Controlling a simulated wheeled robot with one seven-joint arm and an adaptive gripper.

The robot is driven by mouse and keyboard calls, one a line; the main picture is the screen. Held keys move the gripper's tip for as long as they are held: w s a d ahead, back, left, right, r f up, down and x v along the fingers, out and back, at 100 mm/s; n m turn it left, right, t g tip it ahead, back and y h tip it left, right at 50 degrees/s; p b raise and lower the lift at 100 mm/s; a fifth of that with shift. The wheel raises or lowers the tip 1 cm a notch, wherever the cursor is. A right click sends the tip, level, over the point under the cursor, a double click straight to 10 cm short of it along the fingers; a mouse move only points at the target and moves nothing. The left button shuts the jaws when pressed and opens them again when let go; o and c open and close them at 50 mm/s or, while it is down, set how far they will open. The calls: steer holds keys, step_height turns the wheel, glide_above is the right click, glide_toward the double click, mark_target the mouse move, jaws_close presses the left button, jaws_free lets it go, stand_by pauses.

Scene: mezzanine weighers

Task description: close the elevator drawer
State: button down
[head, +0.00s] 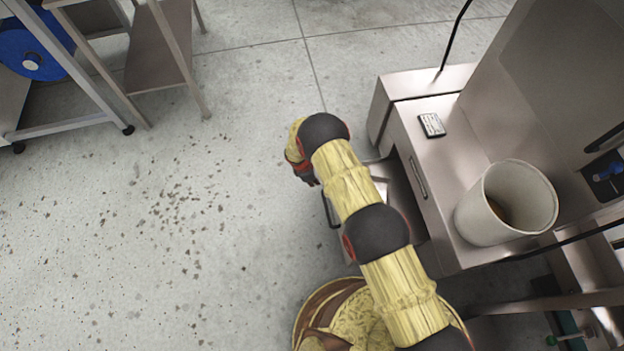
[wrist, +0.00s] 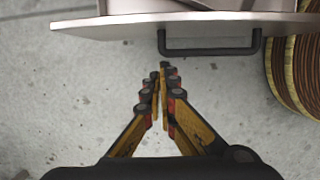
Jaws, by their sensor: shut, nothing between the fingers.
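The elevator drawer (head: 396,188) is a metal drawer that stands pulled out from the steel unit, partly hidden behind my arm in the head view. In the wrist view its front panel (wrist: 110,28) crosses the top, with a dark bar handle (wrist: 210,50) on it. My gripper (wrist: 164,72) is shut and empty, with its fingertips just short of the panel and to the left of the handle's middle. I cannot tell if they touch the panel. In the head view my gripper (head: 304,172) is mostly hidden by my wrist.
The steel unit (head: 440,160) carries an off-white bucket (head: 478,222) and a small labelled plate (head: 432,125). Metal tables (head: 155,60) and a blue reel (head: 35,55) stand upper left. The speckled floor (head: 180,240) at left is clear.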

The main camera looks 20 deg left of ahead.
steer(key=w+d+f+b, duration=0.1)
steer(key=d+f, duration=0.1)
steer(key=d, duration=0.1)
steer(key=shift+w+f+b, duration=0.35)
steer(key=shift+w+b, duration=0.05)
steer(key=shift+w+d+r, duration=0.1)
steer(key=shift+w+d, duration=0.2)
steer(key=shift+d, duration=0.2)
